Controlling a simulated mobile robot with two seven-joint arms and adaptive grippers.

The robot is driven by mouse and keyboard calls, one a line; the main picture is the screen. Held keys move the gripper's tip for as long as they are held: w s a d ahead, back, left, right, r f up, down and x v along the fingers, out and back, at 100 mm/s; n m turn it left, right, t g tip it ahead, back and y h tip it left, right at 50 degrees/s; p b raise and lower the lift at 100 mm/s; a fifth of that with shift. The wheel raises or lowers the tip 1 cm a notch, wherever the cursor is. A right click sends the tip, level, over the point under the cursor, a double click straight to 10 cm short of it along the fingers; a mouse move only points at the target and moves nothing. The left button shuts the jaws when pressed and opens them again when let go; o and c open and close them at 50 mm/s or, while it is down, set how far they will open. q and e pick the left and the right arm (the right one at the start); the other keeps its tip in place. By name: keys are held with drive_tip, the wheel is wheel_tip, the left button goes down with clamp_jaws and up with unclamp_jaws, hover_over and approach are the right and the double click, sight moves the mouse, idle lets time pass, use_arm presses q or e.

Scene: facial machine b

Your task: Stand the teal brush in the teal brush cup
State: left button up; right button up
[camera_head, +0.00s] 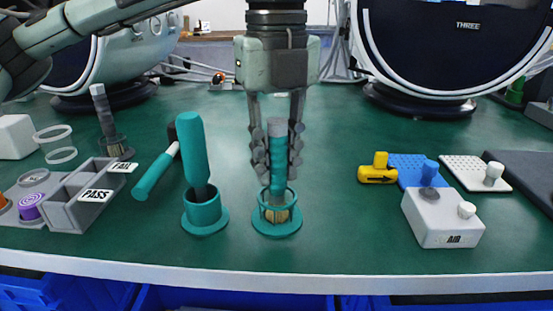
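The teal brush (278,178) stands upright with a grey upper end and tan bristles at the bottom. Its lower end is inside the teal brush cup (277,228), a round-based open-sided holder with a ring rim near the table's front edge. The bristles show through the cup's side, close to its floor. My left gripper (277,160) points straight down over the cup, its fingers on both sides of the brush handle, and looks shut on it. My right gripper is not in view.
Left of the cup, a teal-handled tool (192,145) stands in a solid teal holder (205,215). Another teal-handled tool (155,173) lies behind it. A grey PASS/FAIL tray (70,215) is at left. A white box with knobs (440,220) and a yellow block (376,174) are at right.

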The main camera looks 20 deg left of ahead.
use_arm(q)
drive_tip(key=o, duration=0.5)
drive_tip(key=shift+r, duration=0.1)
wheel_tip(320, 180, up, 12)
drive_tip(key=shift+f, duration=0.2)
drive_tip(key=shift+r, duration=0.1)
